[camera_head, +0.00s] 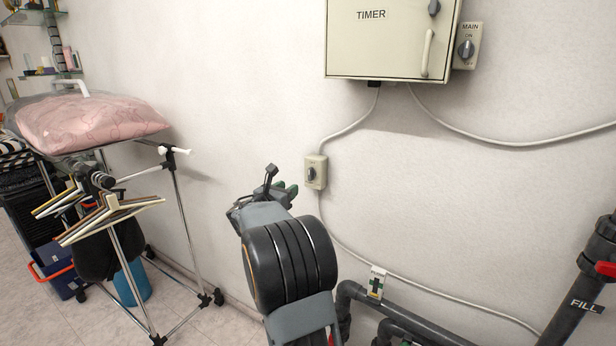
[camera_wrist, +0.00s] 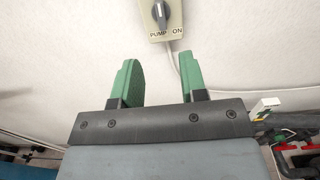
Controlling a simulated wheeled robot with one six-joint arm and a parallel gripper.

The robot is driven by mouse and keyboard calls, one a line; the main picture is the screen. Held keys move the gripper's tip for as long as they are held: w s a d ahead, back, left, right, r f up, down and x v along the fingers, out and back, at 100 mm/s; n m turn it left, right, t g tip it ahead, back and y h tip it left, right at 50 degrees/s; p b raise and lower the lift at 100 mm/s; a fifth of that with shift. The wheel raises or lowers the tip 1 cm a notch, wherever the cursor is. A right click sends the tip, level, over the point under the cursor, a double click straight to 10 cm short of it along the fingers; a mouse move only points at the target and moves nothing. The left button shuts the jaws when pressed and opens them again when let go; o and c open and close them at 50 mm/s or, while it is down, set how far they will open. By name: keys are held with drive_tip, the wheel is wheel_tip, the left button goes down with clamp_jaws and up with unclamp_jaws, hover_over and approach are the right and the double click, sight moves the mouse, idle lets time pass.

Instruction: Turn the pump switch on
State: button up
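The pump switch (camera_head: 319,170) is a small beige box with a dark rotary knob on the white wall, below the timer cabinet and on a grey cable. In the wrist view the pump switch (camera_wrist: 151,27) is at the top edge, partly cut off, with "PUMP" and "ON" printed below its grey knob. My gripper (camera_head: 284,188) is just left of and slightly below the switch in the head view. In the wrist view my gripper (camera_wrist: 158,68) has its two green fingers apart with nothing between them. The knob lies beyond the fingertips, and I see no contact.
A beige timer cabinet (camera_head: 378,45) hangs above, with a MAIN switch (camera_head: 466,47) on its right. Dark pipes (camera_head: 400,325) run low at the right. A wheeled metal rack (camera_head: 178,215) with a pink bag (camera_head: 88,122) stands left. The wall around the pump switch is mostly clear.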

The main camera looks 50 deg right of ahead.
sight(309, 174)
drive_tip(key=p+x, duration=0.2)
drive_tip(key=x, duration=1)
drive_tip(key=shift+d+r, duration=0.1)
drive_tip(key=shift+d, duration=0.2)
clamp_jaws()
